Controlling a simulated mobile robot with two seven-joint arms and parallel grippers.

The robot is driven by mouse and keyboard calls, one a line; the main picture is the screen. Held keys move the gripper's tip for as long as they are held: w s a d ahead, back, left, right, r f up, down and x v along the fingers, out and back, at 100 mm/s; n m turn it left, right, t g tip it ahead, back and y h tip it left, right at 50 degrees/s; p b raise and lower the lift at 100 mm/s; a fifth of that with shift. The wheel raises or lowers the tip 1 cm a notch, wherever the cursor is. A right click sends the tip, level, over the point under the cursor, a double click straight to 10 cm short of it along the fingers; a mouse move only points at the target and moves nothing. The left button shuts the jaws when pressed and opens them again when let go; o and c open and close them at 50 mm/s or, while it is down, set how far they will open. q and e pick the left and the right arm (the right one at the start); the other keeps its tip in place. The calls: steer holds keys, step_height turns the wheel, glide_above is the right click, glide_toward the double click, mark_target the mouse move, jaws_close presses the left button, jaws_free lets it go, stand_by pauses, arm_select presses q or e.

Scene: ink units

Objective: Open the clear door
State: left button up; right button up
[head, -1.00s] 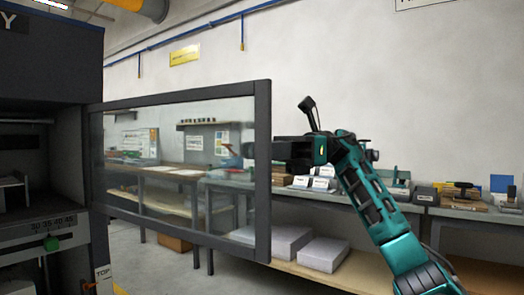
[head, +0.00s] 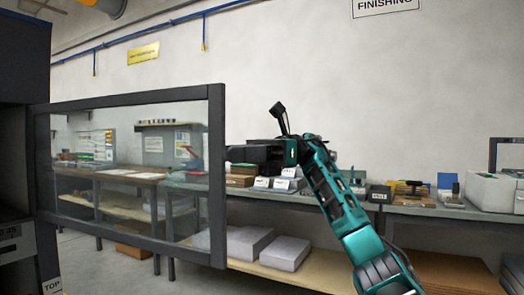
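The clear door (head: 130,250) is a see-through pane in a dark grey frame. It stands swung out from the dark machine at the left, and the opening beside it is partly in view. My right gripper (head: 232,154) is at the outer upright of the door frame, just to its right, with its dark fingers pointing left. I cannot tell whether it touches the frame. The fingers show side-on, so the gap between them is hidden. My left gripper is out of view.
The dark machine (head: 22,75) fills the left edge. Behind the door and my arm, a long workbench (head: 420,212) along the wall holds boxes and tools. Grey-white boxes (head: 285,250) lie on its lower shelf. Some bare floor shows below the door.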

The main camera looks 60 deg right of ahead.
steer(key=p+v, duration=0.2)
steer(key=v, duration=0.6)
steer(key=shift+s+d, duration=0.2)
steer(key=shift+d, duration=0.2)
steer(key=shift+w, duration=0.1)
